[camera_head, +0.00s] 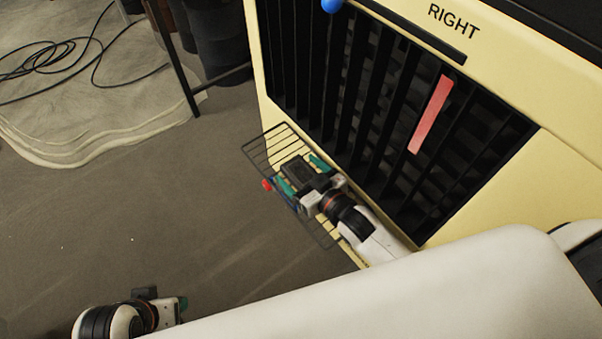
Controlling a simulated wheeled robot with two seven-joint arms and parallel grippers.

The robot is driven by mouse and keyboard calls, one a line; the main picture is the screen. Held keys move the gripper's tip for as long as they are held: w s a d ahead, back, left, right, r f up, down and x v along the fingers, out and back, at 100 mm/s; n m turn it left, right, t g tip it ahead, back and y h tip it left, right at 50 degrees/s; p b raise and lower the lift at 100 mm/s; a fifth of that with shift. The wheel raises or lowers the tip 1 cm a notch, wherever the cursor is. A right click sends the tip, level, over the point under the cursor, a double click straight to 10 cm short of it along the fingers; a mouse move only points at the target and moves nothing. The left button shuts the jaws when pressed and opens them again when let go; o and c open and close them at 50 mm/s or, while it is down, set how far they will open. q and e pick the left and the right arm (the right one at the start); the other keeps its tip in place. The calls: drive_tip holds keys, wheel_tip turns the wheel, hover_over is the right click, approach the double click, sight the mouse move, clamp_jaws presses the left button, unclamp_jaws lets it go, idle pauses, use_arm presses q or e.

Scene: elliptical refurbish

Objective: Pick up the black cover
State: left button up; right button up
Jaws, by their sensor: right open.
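A small black block-like piece (297,170), which looks like the black cover, sits at the wire basket on the side of the yellow machine. My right gripper (295,168) is open, its two teal fingers on either side of this black piece. I cannot tell whether the fingers touch it. Its lower end is hidden by the gripper body. My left gripper (178,303) is low at the bottom left, far from the basket.
The black wire basket (257,153) sticks out from the yellow machine (260,75). Black slats (340,75) with a red strip (430,115) rise behind it. A blue ball (331,4) is at the top. A red piece (267,184) is by the basket. Open floor lies left.

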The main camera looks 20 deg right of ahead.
drive_tip(key=shift+c, duration=0.5)
drive_tip(key=c, duration=0.9)
drive_tip(key=shift+r, duration=0.1)
drive_tip(key=shift+c, duration=1.1)
